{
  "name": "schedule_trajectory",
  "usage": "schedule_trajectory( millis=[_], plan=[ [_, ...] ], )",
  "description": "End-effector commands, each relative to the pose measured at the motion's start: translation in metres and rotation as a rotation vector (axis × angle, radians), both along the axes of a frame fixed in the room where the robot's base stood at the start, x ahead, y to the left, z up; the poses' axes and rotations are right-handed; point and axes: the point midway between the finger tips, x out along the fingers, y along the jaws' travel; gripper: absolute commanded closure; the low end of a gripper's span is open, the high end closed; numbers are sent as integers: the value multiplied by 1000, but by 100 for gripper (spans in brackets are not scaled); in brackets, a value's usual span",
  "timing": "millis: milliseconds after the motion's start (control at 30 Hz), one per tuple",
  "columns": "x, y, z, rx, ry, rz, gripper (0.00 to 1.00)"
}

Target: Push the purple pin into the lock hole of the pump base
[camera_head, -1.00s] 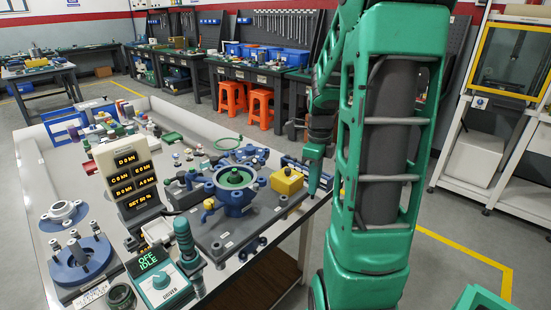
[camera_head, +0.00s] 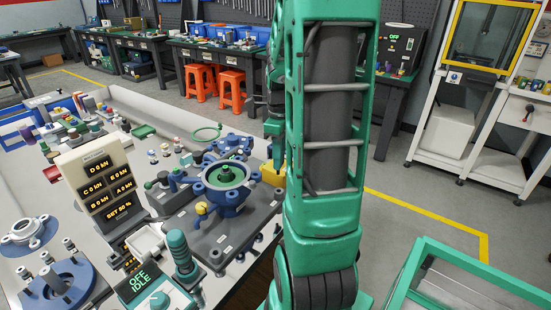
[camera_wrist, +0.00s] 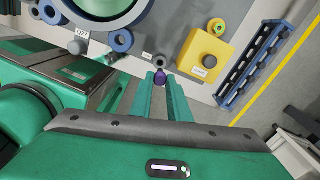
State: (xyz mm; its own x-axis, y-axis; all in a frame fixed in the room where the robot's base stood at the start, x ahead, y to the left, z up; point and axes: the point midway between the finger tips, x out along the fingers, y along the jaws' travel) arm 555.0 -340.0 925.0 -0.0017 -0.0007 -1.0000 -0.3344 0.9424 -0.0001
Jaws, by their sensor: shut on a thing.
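The purple pin (camera_wrist: 160,76) is held at the tips of my gripper (camera_wrist: 160,83) in the wrist view, whose two green fingers are shut on it. Just beyond the pin is a small dark grey ring (camera_wrist: 160,61) on the pump base plate (camera_wrist: 188,45); it may be the lock hole. I cannot tell whether the pin touches it. In the head view the pump base (camera_head: 232,226) is a grey plate carrying a blue pump body (camera_head: 226,187) with a green centre.
A yellow box with a dark button (camera_wrist: 208,56) stands right of the pin in the wrist view. A blue rack (camera_wrist: 255,62) lies farther right. In the head view, a display stand (camera_head: 92,170) and a driver box (camera_head: 160,296) stand left of the pump, among several small bench parts.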

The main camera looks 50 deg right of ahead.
Motion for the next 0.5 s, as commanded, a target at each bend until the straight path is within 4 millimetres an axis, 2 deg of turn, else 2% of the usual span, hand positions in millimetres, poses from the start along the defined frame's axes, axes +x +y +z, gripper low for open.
schedule_trajectory(
  millis=[233,500],
  plan=[
    [-2,-3,-6,2,2,-5,100],
    [-2,-2,-27,2,2,-5,100]
  ],
)
